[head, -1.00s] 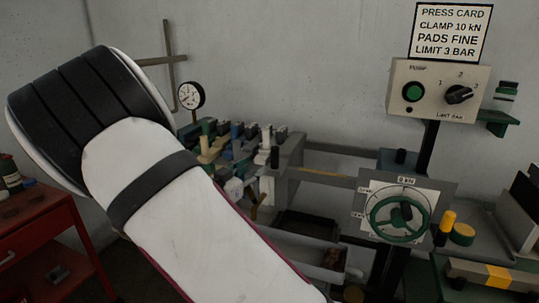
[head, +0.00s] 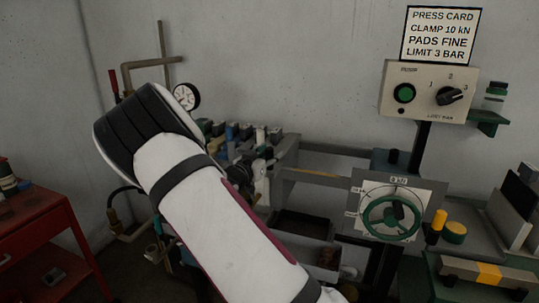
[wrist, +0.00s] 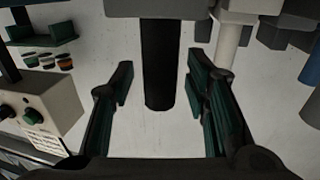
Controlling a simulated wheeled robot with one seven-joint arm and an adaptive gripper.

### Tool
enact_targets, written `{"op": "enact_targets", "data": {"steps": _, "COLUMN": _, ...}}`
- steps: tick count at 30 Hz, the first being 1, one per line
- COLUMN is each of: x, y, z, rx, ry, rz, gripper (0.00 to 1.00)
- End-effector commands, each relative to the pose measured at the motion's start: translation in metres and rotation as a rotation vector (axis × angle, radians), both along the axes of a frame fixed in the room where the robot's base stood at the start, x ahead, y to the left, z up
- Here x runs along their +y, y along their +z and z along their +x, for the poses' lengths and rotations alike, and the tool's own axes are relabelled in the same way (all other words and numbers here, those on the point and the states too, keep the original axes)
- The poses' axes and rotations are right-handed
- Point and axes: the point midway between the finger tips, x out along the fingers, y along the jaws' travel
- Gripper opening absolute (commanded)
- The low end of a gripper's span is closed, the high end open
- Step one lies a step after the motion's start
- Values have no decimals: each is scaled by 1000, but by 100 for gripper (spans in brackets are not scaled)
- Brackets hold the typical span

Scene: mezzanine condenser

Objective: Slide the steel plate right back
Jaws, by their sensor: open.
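My gripper (wrist: 160,90) is open in the wrist view, with one dark green-padded finger on each side of a black cylindrical handle (wrist: 160,65). The handle stands between the fingers, with a gap on both sides. It joins a dark grey block (wrist: 158,8) at the top edge of the picture. I cannot tell for sure whether this block is the steel plate. In the head view my arm hides the gripper and part of the row of plates (head: 235,132), which have coloured handles and sit on a rail frame.
A handwheel panel (head: 392,213) stands right of the plates. The control box (head: 428,92) is above it and also shows in the wrist view (wrist: 40,110). A gauge (head: 186,97) is behind my arm. A red cart (head: 35,235) stands left. Other handles (wrist: 228,45) crowd the right.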

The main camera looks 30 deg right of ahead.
Motion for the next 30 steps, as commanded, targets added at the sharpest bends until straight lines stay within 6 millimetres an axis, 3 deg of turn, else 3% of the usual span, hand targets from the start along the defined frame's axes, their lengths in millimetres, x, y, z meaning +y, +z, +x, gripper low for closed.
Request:
{"op": "enact_targets", "data": {"steps": 5, "x": 0, "y": 0, "z": 0, "rx": 0, "ry": 0, "rz": 0, "gripper": 43}}
{"op": "enact_targets", "data": {"steps": 11, "x": 0, "y": 0, "z": 0, "rx": 0, "ry": 0, "rz": 1, "gripper": 0}}
{"op": "enact_targets", "data": {"steps": 20, "x": -3, "y": 0, "z": -5, "rx": 1, "ry": -1, "rz": 0, "gripper": 0}}
{"op": "enact_targets", "data": {"steps": 25, "x": -19, "y": 1, "z": -27, "rx": 5, "ry": -5, "rz": 1, "gripper": 0}}
{"op": "enact_targets", "data": {"steps": 30, "x": -46, "y": 2, "z": -64, "rx": 7, "ry": -9, "rz": 1, "gripper": 0}}
